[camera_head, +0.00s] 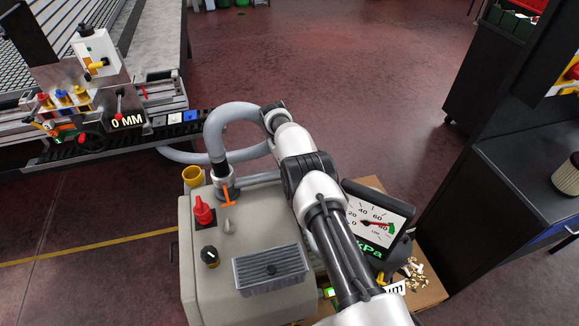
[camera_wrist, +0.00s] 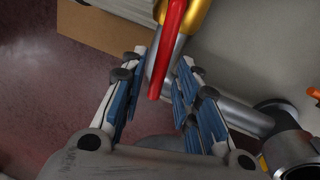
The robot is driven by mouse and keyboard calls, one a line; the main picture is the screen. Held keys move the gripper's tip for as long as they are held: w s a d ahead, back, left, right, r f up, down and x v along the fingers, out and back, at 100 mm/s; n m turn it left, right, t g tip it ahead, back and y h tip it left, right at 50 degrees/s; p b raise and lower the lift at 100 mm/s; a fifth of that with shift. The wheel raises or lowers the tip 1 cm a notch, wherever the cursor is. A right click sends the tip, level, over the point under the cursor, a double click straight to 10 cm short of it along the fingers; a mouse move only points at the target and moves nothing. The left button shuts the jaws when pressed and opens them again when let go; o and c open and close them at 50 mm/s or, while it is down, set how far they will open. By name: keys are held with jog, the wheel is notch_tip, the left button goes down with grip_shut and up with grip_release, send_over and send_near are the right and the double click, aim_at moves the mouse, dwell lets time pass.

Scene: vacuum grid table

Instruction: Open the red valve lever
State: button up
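The red valve lever (camera_wrist: 165,55) shows in the wrist view, running down from the top centre. It sits by a brass valve body (camera_wrist: 203,14) on a grey metal pipe. My gripper (camera_wrist: 162,60) is open, with its blue-padded fingers on both sides of the lever's lower end. A gap shows on each side of the lever, and no grip on it is visible. In the head view my arm reaches over the beige pump unit (camera_head: 205,275); the gripper and this lever are hidden there.
The pump's top carries a red knob (camera_head: 204,211), an orange handle (camera_head: 228,196) and a black dial (camera_head: 210,256). A grey hose (camera_head: 215,125) loops behind it. A kPa gauge (camera_head: 376,215) stands to the right, near a dark cabinet (camera_head: 510,200). Red floor lies open beyond.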

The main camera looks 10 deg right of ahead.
jog(key=shift+r, duration=0.1)
notch_tip(320, 180, up, 12)
jog(key=a, duration=0.2)
jog(key=shift+s+a+f, duration=0.15)
jog(key=shift+s+f, duration=0.05)
jog(key=shift+s, duration=0.05)
dwell(0.6)
